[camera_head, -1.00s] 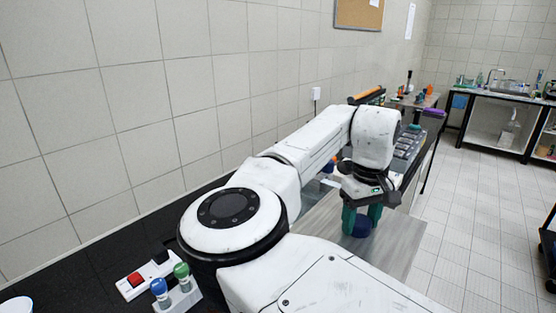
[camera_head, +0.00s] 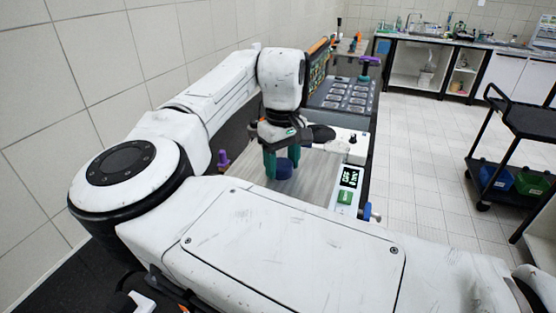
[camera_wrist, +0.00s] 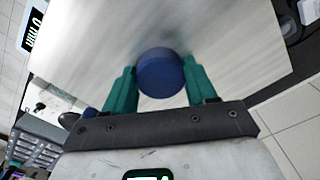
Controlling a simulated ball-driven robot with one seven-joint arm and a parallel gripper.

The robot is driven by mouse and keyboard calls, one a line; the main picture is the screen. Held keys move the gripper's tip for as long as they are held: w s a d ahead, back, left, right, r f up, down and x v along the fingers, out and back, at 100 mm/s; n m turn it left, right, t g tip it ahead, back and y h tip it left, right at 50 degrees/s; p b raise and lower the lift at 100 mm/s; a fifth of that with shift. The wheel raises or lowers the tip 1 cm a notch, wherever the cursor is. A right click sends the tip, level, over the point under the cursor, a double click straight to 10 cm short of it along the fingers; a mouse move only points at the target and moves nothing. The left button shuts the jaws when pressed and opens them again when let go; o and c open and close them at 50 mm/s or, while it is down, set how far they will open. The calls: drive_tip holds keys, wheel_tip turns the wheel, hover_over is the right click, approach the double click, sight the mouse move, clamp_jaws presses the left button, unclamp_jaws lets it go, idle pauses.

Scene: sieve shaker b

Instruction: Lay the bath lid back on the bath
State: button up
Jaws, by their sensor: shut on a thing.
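The bath lid (camera_head: 318,178) is a flat grey brushed plate with a round dark blue knob (camera_head: 285,170). My gripper (camera_head: 282,168) has its teal fingers shut on that knob from both sides. The wrist view shows the knob (camera_wrist: 160,73) between the fingers (camera_wrist: 158,68), with the lid (camera_wrist: 90,40) spread out level around it. A white unit with a lit display (camera_head: 349,178) and a green button stands at the lid's right edge, apparently the bath's control front. The lid hides the bath's opening. I cannot tell whether the lid touches the bath or hangs above it.
A dark device with several grey pads (camera_head: 348,95) stands behind, with a purple-topped object (camera_head: 370,62) beyond it. A small purple object (camera_head: 223,158) is left of the lid. A black cart (camera_head: 520,125) stands at right. The tiled floor between is clear.

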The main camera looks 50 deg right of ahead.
sight(282, 179)
wheel_tip(282, 179, down, 3)
drive_tip(key=b, duration=0.3)
drive_tip(key=shift+f, duration=0.95)
drive_tip(key=shift+s+p, duration=0.1)
drive_tip(key=shift+p, duration=0.3)
drive_tip(key=shift+f+p, duration=0.6)
idle(1.1)
drive_tip(key=o, duration=1.6)
drive_tip(key=shift+r+p, duration=3.15)
drive_tip(key=shift+r, duration=0.35)
